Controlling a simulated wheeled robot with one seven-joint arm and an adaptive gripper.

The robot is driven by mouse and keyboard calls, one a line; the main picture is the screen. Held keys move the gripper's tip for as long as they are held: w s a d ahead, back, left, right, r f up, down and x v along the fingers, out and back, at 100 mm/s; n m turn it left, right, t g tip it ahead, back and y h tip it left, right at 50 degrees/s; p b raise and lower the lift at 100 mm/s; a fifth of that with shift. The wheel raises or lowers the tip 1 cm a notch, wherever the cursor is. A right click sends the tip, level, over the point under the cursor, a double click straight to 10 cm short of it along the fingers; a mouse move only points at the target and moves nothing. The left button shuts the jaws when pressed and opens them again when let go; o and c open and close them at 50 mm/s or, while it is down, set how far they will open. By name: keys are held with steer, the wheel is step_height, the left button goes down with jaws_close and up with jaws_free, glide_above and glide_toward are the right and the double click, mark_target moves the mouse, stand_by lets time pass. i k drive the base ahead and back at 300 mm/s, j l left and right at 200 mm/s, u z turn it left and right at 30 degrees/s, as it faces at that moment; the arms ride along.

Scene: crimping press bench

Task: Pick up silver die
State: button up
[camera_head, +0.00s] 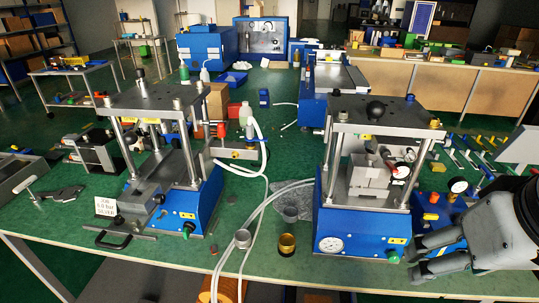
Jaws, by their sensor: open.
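Another press (187,215) stands at the left. White hoses (262,215) run behind and beside the cylinders. A small dark disc (213,249) lies left of the silver cylinder. A white label card (106,207) stands further left. The green bench top around the cylinders is mostly clear.

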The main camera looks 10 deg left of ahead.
mark_target(241, 237)
steer(key=u, duration=1.45)
steer(key=z, duration=0.7)
steer(key=i+j+z, duration=0.15)
steer(key=z, duration=0.25)
steer(key=i+j+z, duration=0.1)
steer(key=j+z, duration=0.25)
